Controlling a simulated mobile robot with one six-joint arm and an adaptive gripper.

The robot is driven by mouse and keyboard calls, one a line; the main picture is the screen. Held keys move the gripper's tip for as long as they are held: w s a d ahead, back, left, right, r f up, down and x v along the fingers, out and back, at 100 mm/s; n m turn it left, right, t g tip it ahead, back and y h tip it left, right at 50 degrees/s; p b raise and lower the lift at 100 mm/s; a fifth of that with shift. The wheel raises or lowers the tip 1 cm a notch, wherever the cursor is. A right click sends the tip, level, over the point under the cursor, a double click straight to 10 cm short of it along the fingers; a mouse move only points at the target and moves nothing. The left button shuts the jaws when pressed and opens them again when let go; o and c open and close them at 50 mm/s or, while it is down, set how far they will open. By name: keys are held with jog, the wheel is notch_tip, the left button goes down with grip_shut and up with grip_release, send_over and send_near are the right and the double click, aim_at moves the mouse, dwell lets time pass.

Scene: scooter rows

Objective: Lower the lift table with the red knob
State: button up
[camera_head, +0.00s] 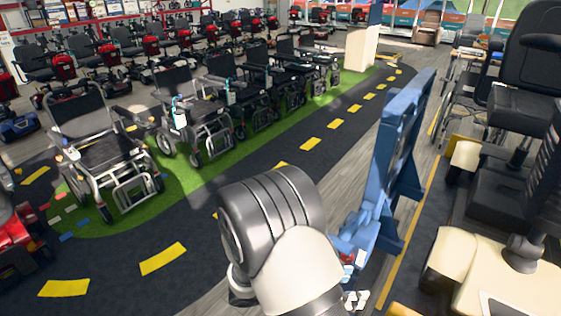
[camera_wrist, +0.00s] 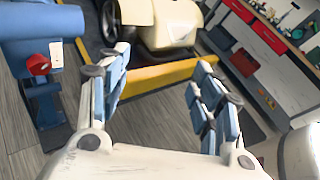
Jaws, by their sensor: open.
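The red knob (camera_wrist: 38,64) sticks out from the blue body of the lift table (camera_wrist: 45,28) at the upper left of the wrist view, beside a small white label. In the head view the lift table (camera_head: 393,150) is a tall blue frame right of my arm, with its top tilted nearly upright. My gripper (camera_wrist: 162,62) is open and empty, its two blue-padded fingers spread. The knob lies left of the left finger, apart from it and outside the jaws. In the head view my wrist hides most of my gripper.
A cream scooter (camera_wrist: 165,22) stands on a yellow-edged platform (camera_wrist: 150,75) beyond my fingers. Black-seated scooters and a wheelchair crowd the right of the head view. Wheelchairs (camera_head: 105,150) line a green strip at left. The dark lane with yellow dashes (camera_head: 163,258) is clear.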

jog(key=s+d+r+m+g+y, duration=0.35)
jog(key=s+r+m+y, duration=0.25)
jog(key=s+r+m, duration=0.4)
jog(key=s+a+r+m+t+y, duration=0.5)
jog(key=s+r+m+t+y, duration=0.1)
jog(key=m, duration=0.6)
jog(key=shift+s+a+r+m+y, duration=0.3)
jog(key=shift+s+r+y, duration=0.45)
jog(key=shift+r+y, duration=0.7)
jog(key=shift+r+h, duration=0.2)
jog(key=shift+h, duration=0.05)
jog(key=shift+c, duration=0.4)
